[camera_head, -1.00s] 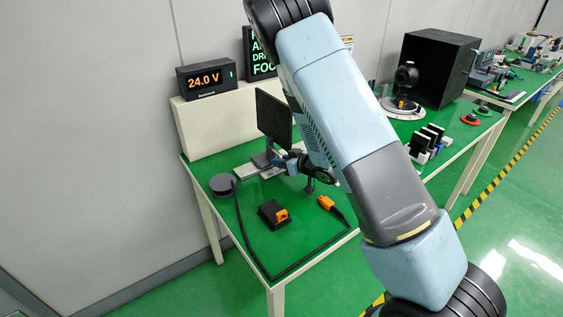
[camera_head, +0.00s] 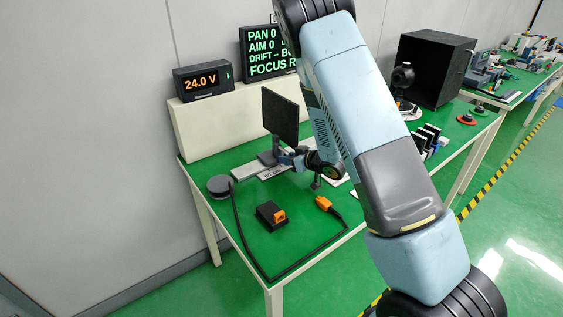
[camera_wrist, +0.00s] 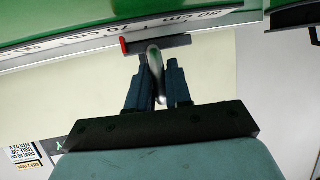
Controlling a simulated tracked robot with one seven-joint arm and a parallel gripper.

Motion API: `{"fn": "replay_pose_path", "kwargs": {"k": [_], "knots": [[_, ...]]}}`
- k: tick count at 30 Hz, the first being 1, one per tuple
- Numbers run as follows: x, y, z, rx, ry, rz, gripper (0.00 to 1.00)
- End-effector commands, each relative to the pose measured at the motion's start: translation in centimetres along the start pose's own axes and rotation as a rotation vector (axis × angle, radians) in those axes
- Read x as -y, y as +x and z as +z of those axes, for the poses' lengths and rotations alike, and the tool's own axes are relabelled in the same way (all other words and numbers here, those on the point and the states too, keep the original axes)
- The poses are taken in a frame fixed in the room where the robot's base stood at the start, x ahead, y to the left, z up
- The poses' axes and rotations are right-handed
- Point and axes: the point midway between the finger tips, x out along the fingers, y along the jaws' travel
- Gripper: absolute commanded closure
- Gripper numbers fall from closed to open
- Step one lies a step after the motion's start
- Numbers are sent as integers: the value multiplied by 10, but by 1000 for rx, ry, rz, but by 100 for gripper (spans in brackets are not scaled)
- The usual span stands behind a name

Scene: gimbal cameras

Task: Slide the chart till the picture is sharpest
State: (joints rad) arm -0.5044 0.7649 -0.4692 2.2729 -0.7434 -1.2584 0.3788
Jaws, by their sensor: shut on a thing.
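The chart (camera_head: 281,113) is a dark upright panel on a short post, its dark face towards me in the head view. It stands on a pale rail (camera_head: 245,171) with a centimetre scale. My gripper (camera_head: 286,157) is at the foot of the chart's post. In the wrist view my gripper (camera_wrist: 155,78) is shut on a pale metal handle (camera_wrist: 153,60) below a dark carriage with a red mark (camera_wrist: 124,46). The screen (camera_head: 268,54) shows PAN 0, AIM 0, DRIFT and FOCUS lines. My arm hides its right side, so the focus reading is cut off.
A gimbal camera (camera_head: 403,77) stands by a black box (camera_head: 436,68) at right. A 24.0 V display (camera_head: 203,82) sits on the back ledge. A black block with an orange part (camera_head: 270,214), an orange connector (camera_head: 323,203) and a cable (camera_head: 265,275) lie in front.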

Motion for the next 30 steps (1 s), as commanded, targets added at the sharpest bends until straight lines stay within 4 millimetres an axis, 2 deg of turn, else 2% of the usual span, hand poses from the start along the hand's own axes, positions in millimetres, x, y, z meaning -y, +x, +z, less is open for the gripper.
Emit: {"fn": "replay_pose_path", "kwargs": {"k": [13,26,27,30], "knots": [[-54,-10,3,-2,-2,2,100],[-60,-12,4,-2,-2,1,100],[-60,-12,4,-2,-2,1,80],[-60,-12,4,-2,-2,1,70]]}}
